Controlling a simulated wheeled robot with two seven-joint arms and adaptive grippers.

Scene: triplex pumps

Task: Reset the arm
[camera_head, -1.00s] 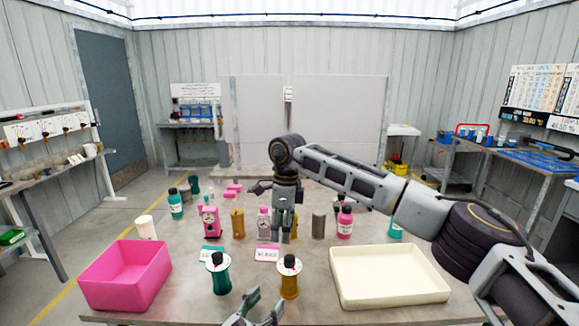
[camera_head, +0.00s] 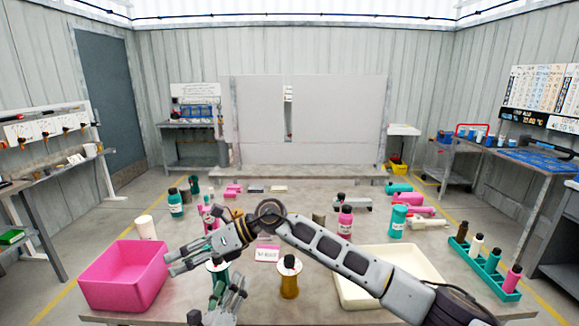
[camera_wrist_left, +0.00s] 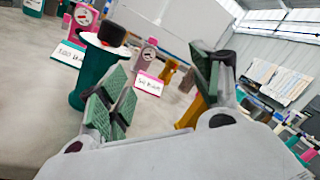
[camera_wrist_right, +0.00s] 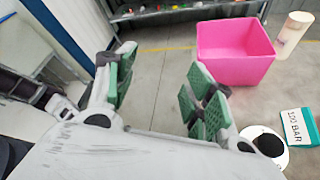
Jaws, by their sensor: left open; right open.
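My right gripper (camera_head: 174,262) is open and empty, its arm coming in from the right across the table and its fingers pointing left beside the pink bin (camera_head: 116,284). The right wrist view shows its two green-padded fingers apart, with the pink bin (camera_wrist_right: 235,62) beyond them. My left gripper (camera_head: 230,288) is open and low at the table's front edge, in front of the teal spool. In the left wrist view its fingers stand apart with nothing between them; the teal spool (camera_wrist_left: 92,78) is just to their left.
A cream tray (camera_head: 425,262) lies right, partly behind my right arm. A gold spool (camera_head: 289,280) stands front centre by a pink-edged sign (camera_head: 267,254). A teal rack (camera_head: 482,268) holds several bottles at right. Pumps and bottles such as the pink bottle (camera_head: 345,222) stand behind.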

